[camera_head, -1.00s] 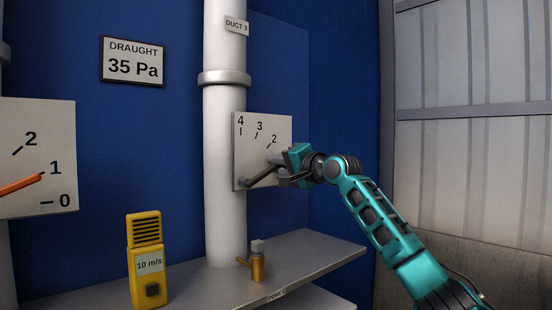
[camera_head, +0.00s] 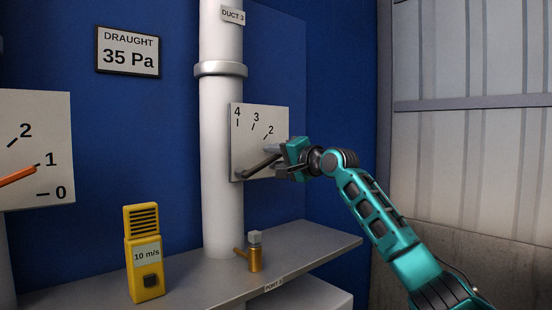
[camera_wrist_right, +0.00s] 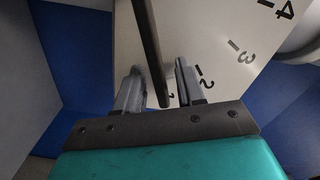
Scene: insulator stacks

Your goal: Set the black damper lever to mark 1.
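The black damper lever (camera_head: 262,166) is on the white dial plate (camera_head: 247,133) on the duct marked DUCT 3. It slants up to the right from the plate's lower left. Marks 4, 3 and 2 show in the head view; the area below 2 is hidden by my right gripper (camera_head: 285,158). In the right wrist view the lever (camera_wrist_right: 152,55) runs between the two fingers of the gripper (camera_wrist_right: 160,85), with gaps on both sides. Its end lies beside a partly hidden numeral, seemingly 1. My left gripper is not in view.
Another dial (camera_head: 50,125) at the left has an orange lever (camera_head: 16,177) near its mark 1. A yellow meter (camera_head: 145,255) and a small brass fitting (camera_head: 254,256) stand on the grey shelf (camera_head: 205,285) below. A sign (camera_head: 128,52) reads 35 Pa.

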